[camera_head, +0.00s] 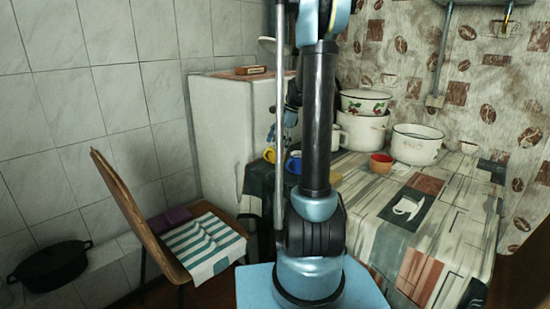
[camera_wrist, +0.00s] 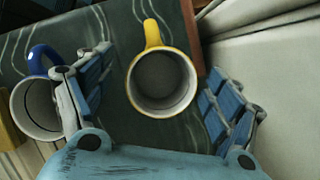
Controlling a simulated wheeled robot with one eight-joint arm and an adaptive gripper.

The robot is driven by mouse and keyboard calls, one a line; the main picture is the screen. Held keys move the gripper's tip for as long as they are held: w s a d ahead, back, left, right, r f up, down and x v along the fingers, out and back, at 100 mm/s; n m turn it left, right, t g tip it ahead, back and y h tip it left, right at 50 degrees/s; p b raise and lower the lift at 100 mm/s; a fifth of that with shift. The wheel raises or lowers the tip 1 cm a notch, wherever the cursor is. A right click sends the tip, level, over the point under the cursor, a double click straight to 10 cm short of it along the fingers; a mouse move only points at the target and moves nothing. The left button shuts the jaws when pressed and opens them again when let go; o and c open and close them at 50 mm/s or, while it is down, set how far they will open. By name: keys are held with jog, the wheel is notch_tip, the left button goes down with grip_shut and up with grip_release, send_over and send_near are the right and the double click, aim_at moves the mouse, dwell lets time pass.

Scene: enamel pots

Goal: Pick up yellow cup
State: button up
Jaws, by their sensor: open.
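The yellow cup (camera_wrist: 160,83) stands in the middle of the wrist view, its grey inside facing the camera and its yellow handle pointing to the top of the picture. My gripper (camera_wrist: 152,103) is open, with one blue-padded finger on each side of the cup. Clear gaps show between the cup and both fingers, and nothing is held.
A blue-handled cup (camera_wrist: 37,104) stands close to the left finger. The patterned table (camera_head: 420,230) also bears a red bowl (camera_head: 380,165), a white pot (camera_head: 416,147) and stacked pots (camera_head: 363,128). A white fridge-like cabinet (camera_head: 225,130) and a chair (camera_head: 150,230) are left of the table.

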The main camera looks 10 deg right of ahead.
aim_at(272, 155)
jog(key=shift+x, duration=2.75)
jog(key=shift+w, duration=0.2)
jog(key=c, duration=1.3)
